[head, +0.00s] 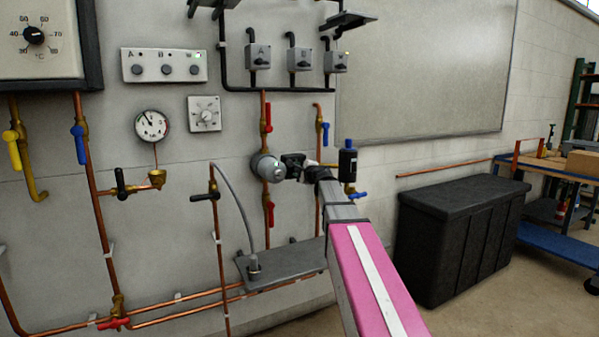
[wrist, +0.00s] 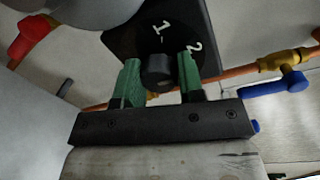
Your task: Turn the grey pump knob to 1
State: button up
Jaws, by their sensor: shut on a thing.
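The dark grey pump knob (wrist: 157,71) shows in the wrist view on a black panel (wrist: 190,20) marked with white numerals 1 and 2. The 1 sits above the knob and the 2 to its upper right. I cannot make out where the knob points. The green fingers of my gripper (wrist: 161,66) are shut on the knob, one on each side. In the head view the pump (head: 267,167) is a round grey body on a copper pipe, with its black box (head: 293,161) at its right. My gripper (head: 308,166) reaches this box, and the knob is hidden there.
Red valve handles (head: 269,214) sit on the pump's pipe, and blue ones (head: 326,134) on the pipe to its right. A dark bottle (head: 348,161) is close right of my gripper. A grey shelf (head: 285,266) is below. A black chest (head: 455,235) stands on the right.

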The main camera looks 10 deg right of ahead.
jog(key=n, duration=0.6)
jog(key=shift+a+f+h, duration=0.1)
jog(key=shift+h, duration=0.3)
jog(key=n, duration=0.5)
jog(key=shift+s+n+t+h, duration=0.1)
jog(key=shift+n+t+h, duration=0.2)
jog(key=shift+h, duration=0.1)
jog(key=shift+f, duration=0.1)
jog(key=o, duration=0.9)
jog(key=v, duration=1)
jog(key=shift+s, duration=0.4)
